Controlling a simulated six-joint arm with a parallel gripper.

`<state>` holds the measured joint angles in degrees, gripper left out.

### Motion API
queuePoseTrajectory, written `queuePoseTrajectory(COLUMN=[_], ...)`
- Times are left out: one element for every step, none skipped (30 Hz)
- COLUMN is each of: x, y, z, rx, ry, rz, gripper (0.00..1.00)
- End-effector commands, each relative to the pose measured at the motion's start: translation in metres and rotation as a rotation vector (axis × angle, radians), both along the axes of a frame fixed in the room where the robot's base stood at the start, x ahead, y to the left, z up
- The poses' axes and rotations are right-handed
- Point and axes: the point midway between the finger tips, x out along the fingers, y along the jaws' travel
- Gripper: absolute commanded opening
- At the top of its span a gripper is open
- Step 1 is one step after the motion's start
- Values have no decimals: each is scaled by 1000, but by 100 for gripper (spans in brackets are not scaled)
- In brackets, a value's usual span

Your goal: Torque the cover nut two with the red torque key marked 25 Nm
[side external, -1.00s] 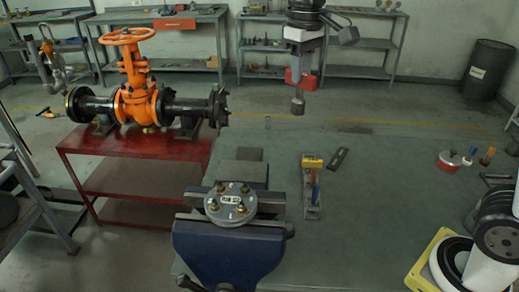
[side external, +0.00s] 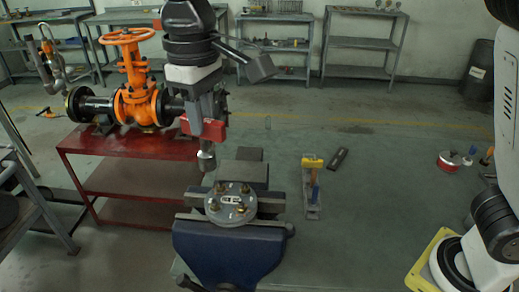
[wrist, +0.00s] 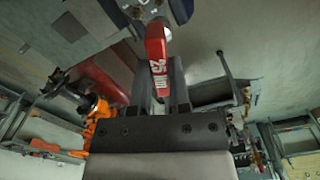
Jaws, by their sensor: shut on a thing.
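My gripper (side external: 208,125) is shut on the red torque key (side external: 186,125), above and slightly left of the vise. In the wrist view the key (wrist: 157,58) lies between my fingers, its white "25 Nm" marking legible. The key's grey socket (side external: 207,158) hangs down, apart from the cover. The round grey cover (side external: 230,212) lies flat in the blue vise. Several brass nuts stand around its face, such as the back-left nut (side external: 220,188) and the front-right nut (side external: 240,209). The nut numbers are too small to read, so I cannot tell which is nut two.
The blue vise (side external: 228,250) stands at the front of the grey-green bench (side external: 385,215). A holder with a yellow-topped and a blue tool (side external: 312,185) and a dark flat bar (side external: 338,158) lie to the right. The orange gate valve (side external: 137,98) stands on a red table behind left.

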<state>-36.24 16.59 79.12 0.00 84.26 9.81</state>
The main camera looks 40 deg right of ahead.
Motion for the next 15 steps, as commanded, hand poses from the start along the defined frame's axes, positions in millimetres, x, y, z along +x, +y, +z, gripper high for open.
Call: queuePoseTrajectory(x=[-1, 0, 0, 0, 0, 0, 0, 0, 0, 0, 0, 0, 0, 0, 0], y=[0, 0, -1, -1, -1, -1, -1, -1, -1, -1, -1, -1, -1, -1, -1], z=[-7, -12, -16, -20, -23, -26, -32, -36, -40, -43, -45, -47, -48, -49, -50], rx=[-2, -3, -2, -2, -1, -1, -2, -1, -1, -1, 0, 0, 0, 0, 0], ry=[2, 3, 2, 2, 2, 2, 2, 3, 2, 2, 1, 1, 1, 1, 0], rz=[1, 0, -1, -1, -1, -1, -1, -1, -1, -1, -1, -1, -1, -1, -2], gripper=[0, 0, 0, 0, 0, 0, 0, 0, 0, 0, 0, 0, 0, 0, 0])
